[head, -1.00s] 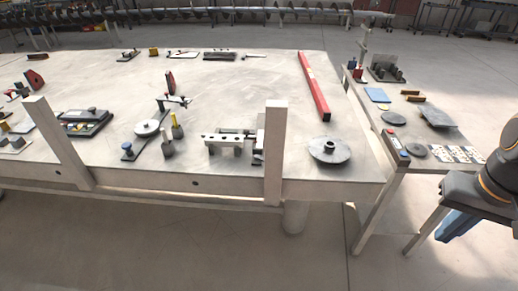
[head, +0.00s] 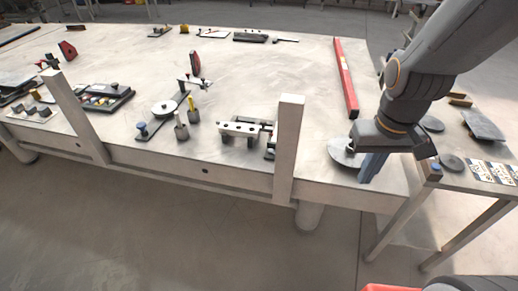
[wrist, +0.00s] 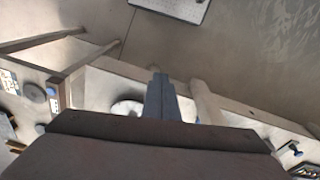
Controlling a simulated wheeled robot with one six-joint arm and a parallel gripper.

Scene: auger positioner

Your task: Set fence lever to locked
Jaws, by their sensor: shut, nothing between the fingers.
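No part is clearly marked as the fence lever, and I cannot tell its setting. A fixture with a blue knob (head: 142,126), a pale disc (head: 165,108) and a dark bar stands on the large pale table (head: 250,75), left of centre. My gripper (head: 367,178) has blue fingers pointing down, shut and empty, at the table's right front corner. It is well to the right of the fixture. The fingers also show shut in the wrist view (wrist: 160,82).
A grey round plate (head: 344,150) lies just behind my gripper, partly hidden by it. A white clamp-like block (head: 240,130) and an upright post (head: 288,150) stand between my gripper and the fixture. A red bar (head: 345,78) lies behind. A side table (head: 455,180) is right.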

